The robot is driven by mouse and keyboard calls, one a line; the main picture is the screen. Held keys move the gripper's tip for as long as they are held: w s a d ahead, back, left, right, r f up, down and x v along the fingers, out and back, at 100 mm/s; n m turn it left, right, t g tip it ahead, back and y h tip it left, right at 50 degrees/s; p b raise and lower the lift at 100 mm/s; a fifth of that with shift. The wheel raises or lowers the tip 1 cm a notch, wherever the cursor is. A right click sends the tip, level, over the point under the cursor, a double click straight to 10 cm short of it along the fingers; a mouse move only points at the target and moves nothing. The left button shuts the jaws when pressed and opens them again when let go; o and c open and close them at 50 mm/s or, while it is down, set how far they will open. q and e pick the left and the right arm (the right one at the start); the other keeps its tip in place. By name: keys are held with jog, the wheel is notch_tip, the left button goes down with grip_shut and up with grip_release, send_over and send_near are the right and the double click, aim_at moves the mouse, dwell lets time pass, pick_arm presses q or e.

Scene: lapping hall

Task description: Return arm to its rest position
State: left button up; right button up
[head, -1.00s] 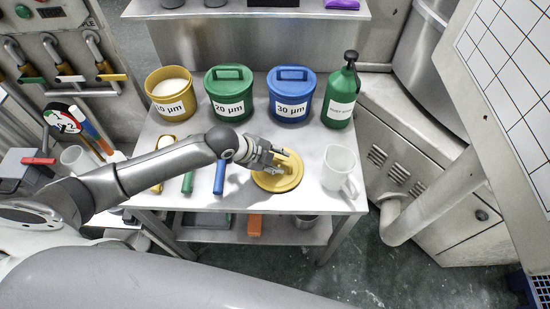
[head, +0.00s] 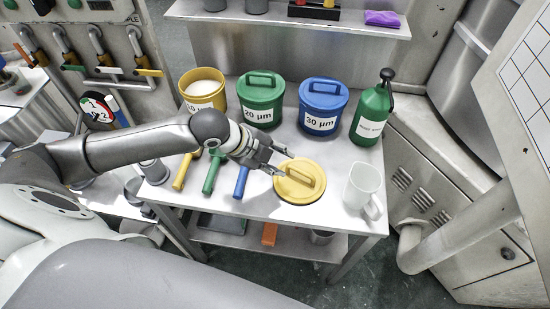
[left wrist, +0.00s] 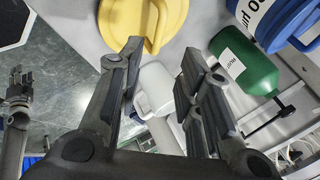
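What seems to be my right gripper (left wrist: 19,78) shows small at the left of the left wrist view. Its finger opening is unclear.
On the metal table (head: 330,228) stand an open yellow tub (head: 202,90), green tub (head: 261,99), blue tub (head: 322,105), green bottle (head: 371,115) and white jug (head: 361,188). Several coloured-handled tools lie at front left, including a blue one (head: 241,182). A machine housing stands at right.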

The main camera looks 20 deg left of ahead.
pick_arm(q)
jog(key=shift+s+a+r, duration=0.15)
jog(key=shift+s+r, duration=0.1)
jog(key=shift+r, duration=0.1)
dwell(0.3)
